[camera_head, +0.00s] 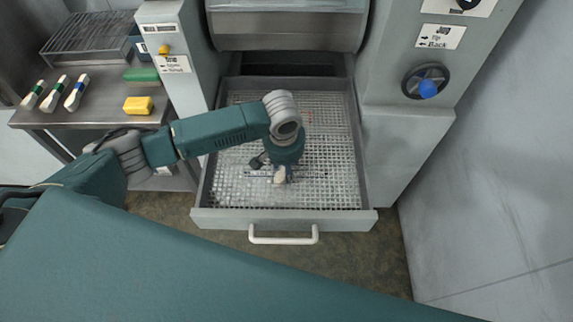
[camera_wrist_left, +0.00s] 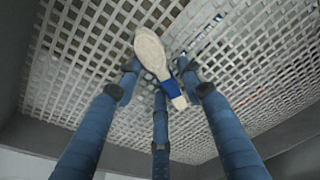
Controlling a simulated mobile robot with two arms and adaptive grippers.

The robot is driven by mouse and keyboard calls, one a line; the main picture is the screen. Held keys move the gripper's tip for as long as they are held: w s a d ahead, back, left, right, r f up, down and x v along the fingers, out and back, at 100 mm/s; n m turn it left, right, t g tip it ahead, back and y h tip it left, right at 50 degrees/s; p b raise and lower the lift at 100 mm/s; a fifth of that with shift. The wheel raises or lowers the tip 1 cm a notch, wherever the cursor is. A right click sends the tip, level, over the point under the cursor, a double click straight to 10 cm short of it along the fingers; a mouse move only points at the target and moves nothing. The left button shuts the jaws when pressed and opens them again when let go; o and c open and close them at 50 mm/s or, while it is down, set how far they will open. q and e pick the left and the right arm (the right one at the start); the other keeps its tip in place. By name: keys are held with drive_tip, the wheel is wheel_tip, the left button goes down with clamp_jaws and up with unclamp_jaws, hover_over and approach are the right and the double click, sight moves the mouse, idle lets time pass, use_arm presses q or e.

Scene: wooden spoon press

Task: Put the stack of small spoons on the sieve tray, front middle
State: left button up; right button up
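The sieve tray (camera_head: 332,185) is a pale grid in a pulled-out drawer below the press. The small spoon stack (camera_head: 280,175) shows as a pale bowl end at the middle of the tray's front part. In the left wrist view the spoon stack (camera_wrist_left: 152,55) is pale wood with a blue band, lying slanted across the grid (camera_wrist_left: 75,60). My left gripper (camera_wrist_left: 160,78) points down over it, its fingers spread around the stack with gaps showing, and looks open. The stack seems to rest on the grid, though exact contact is unclear. My right gripper is not in view.
The drawer front (camera_head: 350,218) has a white handle (camera_head: 283,236). On the left counter lie several banded utensils (camera_head: 55,93), a yellow sponge (camera_head: 138,105), a green pad (camera_head: 141,74) and a wire rack (camera_head: 90,36). The rest of the tray looks clear.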

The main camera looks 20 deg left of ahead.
use_arm(q)
drive_tip(key=shift+r, duration=0.1)
wheel_tip(320, 180, up, 12)
drive_tip(key=s, duration=0.1)
drive_tip(key=shift+s, duration=0.4)
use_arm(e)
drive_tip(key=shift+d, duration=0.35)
